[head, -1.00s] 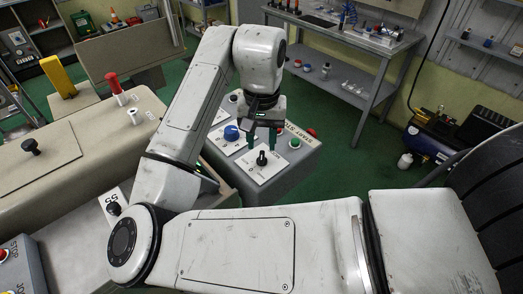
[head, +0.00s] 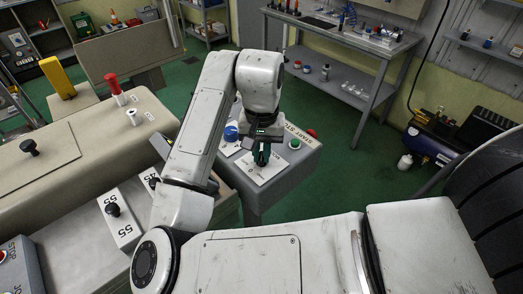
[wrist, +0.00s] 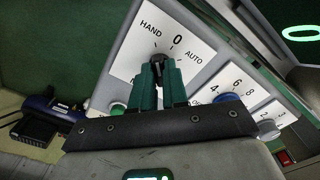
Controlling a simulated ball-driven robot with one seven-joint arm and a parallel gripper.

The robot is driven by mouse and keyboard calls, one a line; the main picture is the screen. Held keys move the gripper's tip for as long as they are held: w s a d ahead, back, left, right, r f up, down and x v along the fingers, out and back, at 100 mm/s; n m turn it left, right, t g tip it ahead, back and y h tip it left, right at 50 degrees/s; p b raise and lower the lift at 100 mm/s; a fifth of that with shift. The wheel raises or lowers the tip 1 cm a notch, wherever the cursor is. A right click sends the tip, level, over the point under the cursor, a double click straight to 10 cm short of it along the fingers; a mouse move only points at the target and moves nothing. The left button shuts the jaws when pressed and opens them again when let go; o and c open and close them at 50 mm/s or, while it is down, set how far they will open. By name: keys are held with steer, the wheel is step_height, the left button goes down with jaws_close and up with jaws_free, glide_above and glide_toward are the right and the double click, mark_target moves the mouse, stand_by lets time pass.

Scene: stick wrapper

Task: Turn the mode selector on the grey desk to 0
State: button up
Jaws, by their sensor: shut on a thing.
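The mode selector (wrist: 157,57) is a small black knob on a white plate (wrist: 128,63) marked HAND, 0 and AUTO, seen in the wrist view. The plate also shows on the sloped top of the grey desk (head: 284,167) in the head view. My gripper (wrist: 160,66) has its green fingers closed around the knob from both sides. In the head view my gripper (head: 262,157) comes down over the plate and hides most of the knob. The 0 mark lies just beyond the knob in the wrist view. Which mark the knob points to is hidden by the fingers.
A blue knob (wrist: 228,98) with a number scale sits beside the selector plate. A green button (head: 294,144) and a red button (head: 311,134) are close on the other side. A beige console (head: 80,150) stands to the left; green floor is open to the right.

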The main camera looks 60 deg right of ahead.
jaws_close()
steer(key=shift+m, duration=0.3)
steer(key=m, duration=0.2)
steer(key=shift+m, duration=0.3)
steer(key=m, duration=0.5)
steer(key=shift+b, duration=0.4)
steer(key=shift+m, duration=0.3)
steer(key=o, duration=0.6)
jaws_free()
